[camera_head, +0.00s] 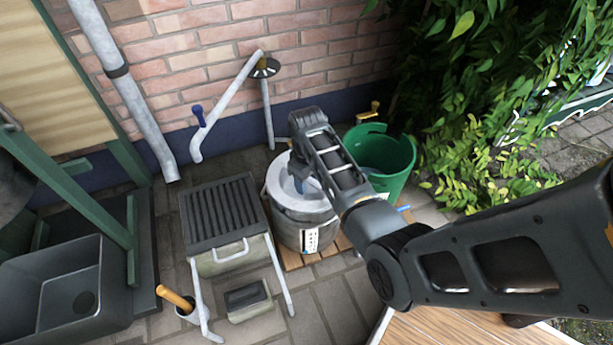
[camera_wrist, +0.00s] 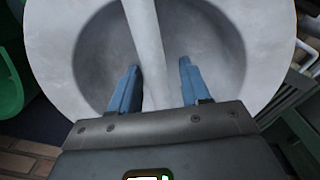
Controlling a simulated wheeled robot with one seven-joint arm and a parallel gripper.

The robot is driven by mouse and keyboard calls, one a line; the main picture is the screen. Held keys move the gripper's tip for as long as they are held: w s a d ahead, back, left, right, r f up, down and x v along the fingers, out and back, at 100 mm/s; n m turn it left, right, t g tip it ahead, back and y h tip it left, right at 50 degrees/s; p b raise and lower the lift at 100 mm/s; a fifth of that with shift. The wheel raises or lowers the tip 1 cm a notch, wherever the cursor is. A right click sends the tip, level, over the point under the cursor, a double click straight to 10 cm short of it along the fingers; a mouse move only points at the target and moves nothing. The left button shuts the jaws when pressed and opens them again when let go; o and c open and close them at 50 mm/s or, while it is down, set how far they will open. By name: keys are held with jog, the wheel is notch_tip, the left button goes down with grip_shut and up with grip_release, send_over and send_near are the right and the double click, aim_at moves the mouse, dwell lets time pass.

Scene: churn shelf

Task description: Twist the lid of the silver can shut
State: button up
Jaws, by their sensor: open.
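The silver can (camera_head: 305,226) stands upright on wooden slats on the paving, near the brick wall. Its pale grey round lid (camera_head: 278,184) sits on top. In the wrist view the lid (camera_wrist: 55,45) fills most of the picture, with a raised bar (camera_wrist: 147,45) running across its recessed middle. My gripper (camera_wrist: 158,72) is open, with one blue finger on each side of the bar. The bar looks closer to the left finger; I cannot tell whether they touch. In the head view my wrist hides part of the lid.
A green bucket (camera_head: 398,160) stands right behind the can. A dark slatted rack (camera_head: 222,210) with pale legs stands close on its left. A grey sink (camera_head: 60,290) is at the lower left. Leafy branches (camera_head: 480,120) hang at the upper right.

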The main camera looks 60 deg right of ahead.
jog(key=shift+f, duration=0.1)
jog(key=shift+c, duration=0.3)
grip_shut()
dwell(1.1)
